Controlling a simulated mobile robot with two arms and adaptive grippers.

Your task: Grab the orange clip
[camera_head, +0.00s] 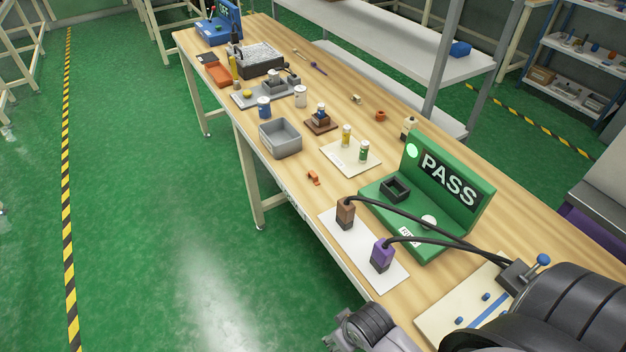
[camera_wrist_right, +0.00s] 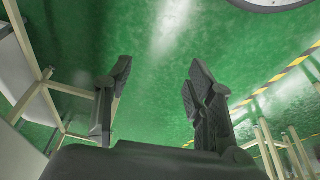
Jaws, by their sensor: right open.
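The small orange clip (camera_head: 313,178) lies on the wooden workbench (camera_head: 318,205) near its front edge, between the grey bin and the white mat. My right gripper (camera_head: 345,334) is only partly in the head view, at the bottom edge, off the bench's front side and well apart from the clip. In the right wrist view my right gripper (camera_wrist_right: 159,75) is open and empty, with green floor beyond its fingers. The clip does not show in that view. My left gripper is not in view.
A grey bin (camera_head: 285,143) stands beyond the clip. Nearer are a white mat (camera_head: 358,236) with brown and purple cabled plugs, and a green PASS station (camera_head: 481,222). A cream card (camera_head: 366,160) holds two small vials. The bench around the clip is clear.

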